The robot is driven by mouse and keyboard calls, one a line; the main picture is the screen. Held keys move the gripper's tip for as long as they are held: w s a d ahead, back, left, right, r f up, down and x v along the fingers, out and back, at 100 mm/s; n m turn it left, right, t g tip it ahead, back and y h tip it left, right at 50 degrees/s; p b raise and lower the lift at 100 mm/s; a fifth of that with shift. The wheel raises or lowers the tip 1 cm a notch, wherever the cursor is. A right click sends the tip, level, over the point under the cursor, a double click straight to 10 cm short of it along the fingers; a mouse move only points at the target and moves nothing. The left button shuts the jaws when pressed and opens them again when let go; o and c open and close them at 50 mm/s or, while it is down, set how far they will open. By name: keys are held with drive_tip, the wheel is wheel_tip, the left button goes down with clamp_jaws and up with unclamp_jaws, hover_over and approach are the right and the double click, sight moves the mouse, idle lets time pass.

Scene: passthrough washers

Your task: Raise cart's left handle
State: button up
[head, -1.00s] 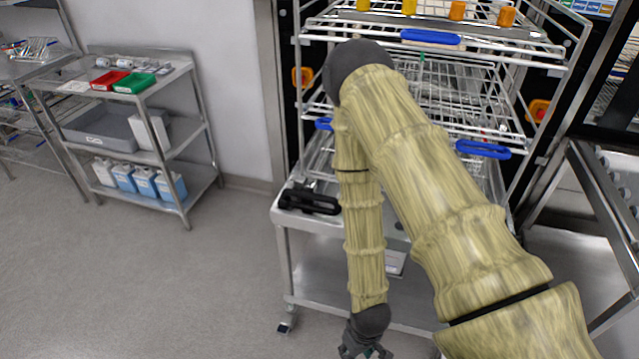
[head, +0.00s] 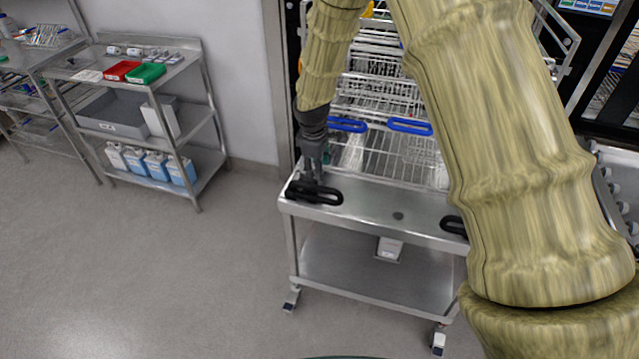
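The steel cart (head: 370,205) stands in front of the rack opening. Its black left handle (head: 325,197) lies low at the left front corner of the cart top. The black right handle (head: 452,226) is partly hidden behind my arm. My gripper (head: 311,178) points down just above and behind the left handle, near its left half. Its fingers look dark against the dark handle, so I cannot tell whether they touch it or how far apart they are.
A wire rack with blue handles (head: 409,126) stands behind the cart top. A steel shelf cart (head: 190,110) with red and green trays is at the left. The floor (head: 190,290) in front and to the left is clear. My arm covers much of the right side.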

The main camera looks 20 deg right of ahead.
sight(320, 187)
drive_tip(key=shift+w+d+f+p, duration=0.25)
drive_tip(key=shift+f+p, duration=0.25)
drive_tip(key=shift+f, duration=1.2)
drive_tip(key=shift+w+d+f+p, duration=0.15)
drive_tip(key=shift+w+f+p, duration=0.25)
drive_tip(key=shift+f, duration=1.35)
drive_tip(key=shift+w+d+f+p, duration=0.2)
drive_tip(key=shift+f+p, duration=0.4)
drive_tip(key=shift+f, duration=1.1)
drive_tip(key=shift+c, duration=0.2)
clamp_jaws()
